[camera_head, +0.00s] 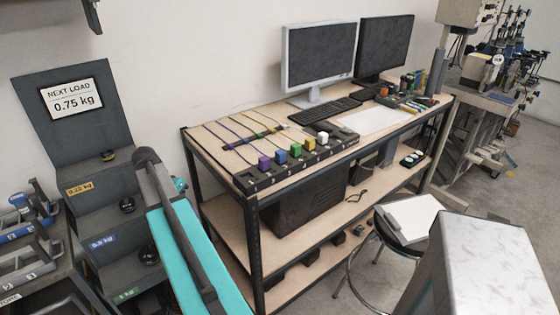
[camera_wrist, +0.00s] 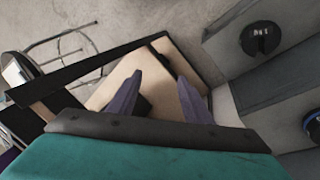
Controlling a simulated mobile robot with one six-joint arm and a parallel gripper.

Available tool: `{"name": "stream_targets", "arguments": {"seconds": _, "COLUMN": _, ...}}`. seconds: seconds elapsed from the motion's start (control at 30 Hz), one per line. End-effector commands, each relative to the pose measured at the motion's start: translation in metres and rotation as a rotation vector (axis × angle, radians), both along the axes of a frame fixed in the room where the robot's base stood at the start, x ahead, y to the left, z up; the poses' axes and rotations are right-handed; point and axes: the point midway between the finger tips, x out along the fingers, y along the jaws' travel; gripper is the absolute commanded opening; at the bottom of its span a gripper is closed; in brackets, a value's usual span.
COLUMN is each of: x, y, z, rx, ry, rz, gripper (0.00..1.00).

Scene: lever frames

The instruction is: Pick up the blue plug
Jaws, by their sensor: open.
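The blue plug (camera_head: 281,157) stands in a dark socket strip (camera_head: 250,180) along the front edge of the workbench. It sits between a purple plug (camera_head: 264,163) on its left and a green plug (camera_head: 295,151) on its right. A thin cord runs back from it across the bench top. My gripper (camera_wrist: 160,76) shows in the wrist view with its two purple fingers apart and nothing between them. It points down at a pale shelf and the floor. The blue plug is not visible in the wrist view. In the head view my teal arm is left of the bench.
A yellow plug (camera_head: 309,145) and a white plug (camera_head: 323,138) continue the row. Behind stand a keyboard (camera_head: 326,110) and monitors (camera_head: 318,55). A dark stepped weight rack (camera_head: 80,165) is at left. A stool (camera_head: 408,220) stands in front of the bench.

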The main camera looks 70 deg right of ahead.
Motion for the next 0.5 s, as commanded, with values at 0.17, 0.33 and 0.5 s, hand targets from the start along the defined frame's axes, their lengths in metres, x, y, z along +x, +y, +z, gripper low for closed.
{"name": "stream_targets", "arguments": {"seconds": 0.17, "x": -0.02, "y": -0.052, "z": 0.054, "rx": -0.065, "ry": -0.042, "rz": -0.136, "gripper": 0.45}}
{"name": "stream_targets", "arguments": {"seconds": 0.33, "x": -0.048, "y": -0.093, "z": 0.104, "rx": -0.122, "ry": -0.08, "rz": -0.247, "gripper": 0.45}}
{"name": "stream_targets", "arguments": {"seconds": 0.5, "x": -0.082, "y": -0.129, "z": 0.149, "rx": -0.174, "ry": -0.119, "rz": -0.342, "gripper": 0.45}}
